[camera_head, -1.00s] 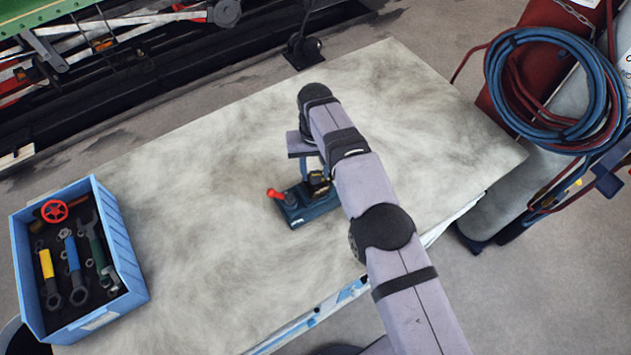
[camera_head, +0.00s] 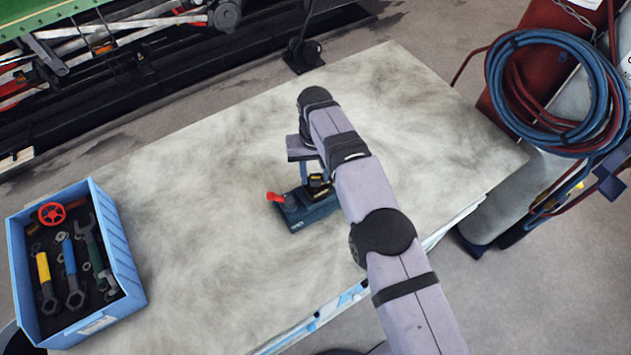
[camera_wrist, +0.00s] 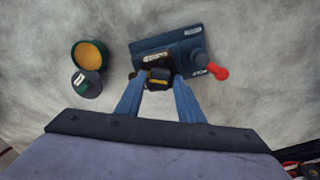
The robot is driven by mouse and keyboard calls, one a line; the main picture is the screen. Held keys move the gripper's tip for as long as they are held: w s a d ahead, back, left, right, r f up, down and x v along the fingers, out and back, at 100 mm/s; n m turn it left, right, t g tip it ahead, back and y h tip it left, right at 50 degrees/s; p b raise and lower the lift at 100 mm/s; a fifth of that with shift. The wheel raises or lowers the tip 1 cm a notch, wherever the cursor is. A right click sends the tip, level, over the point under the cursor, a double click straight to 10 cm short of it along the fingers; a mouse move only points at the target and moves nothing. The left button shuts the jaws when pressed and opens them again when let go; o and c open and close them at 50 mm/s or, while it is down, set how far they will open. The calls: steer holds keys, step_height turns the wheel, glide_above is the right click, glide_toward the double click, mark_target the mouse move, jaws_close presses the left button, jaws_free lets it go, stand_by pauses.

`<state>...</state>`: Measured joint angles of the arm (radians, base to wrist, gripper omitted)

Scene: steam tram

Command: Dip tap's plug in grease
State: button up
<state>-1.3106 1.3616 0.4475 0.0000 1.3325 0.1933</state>
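A dark blue base (camera_wrist: 190,50) lies on the table and also shows in the head view (camera_head: 322,212). At one end stands a grey round part with a red handle (camera_wrist: 218,71). A black block with a yellow band (camera_wrist: 160,78) is at the base's near edge. My gripper (camera_wrist: 160,82) points down over it, a blue finger on each side. Whether the fingers press on it cannot be told. An open green tin of yellow-brown grease (camera_wrist: 90,55) stands left of the base in the wrist view; my arm hides it in the head view. I cannot tell which part is the plug.
A grey disc with a white label (camera_wrist: 86,84) lies beside the tin. A blue crate (camera_head: 128,283) of tools and a red wheel stands at the table's left end. Hoses (camera_head: 510,85) and cylinders stand off the right side. The table's left middle is bare.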

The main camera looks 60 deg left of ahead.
mark_target(315, 177)
steer(key=shift+c, duration=0.3)
stand_by(0.5)
steer(key=c, duration=0.8)
steer(key=shift+o, duration=0.2)
steer(key=shift+r+p, duration=0.45)
steer(key=shift+r, duration=0.75)
steer(key=shift+r+p, duration=1.75)
steer(key=shift+r, duration=0.6)
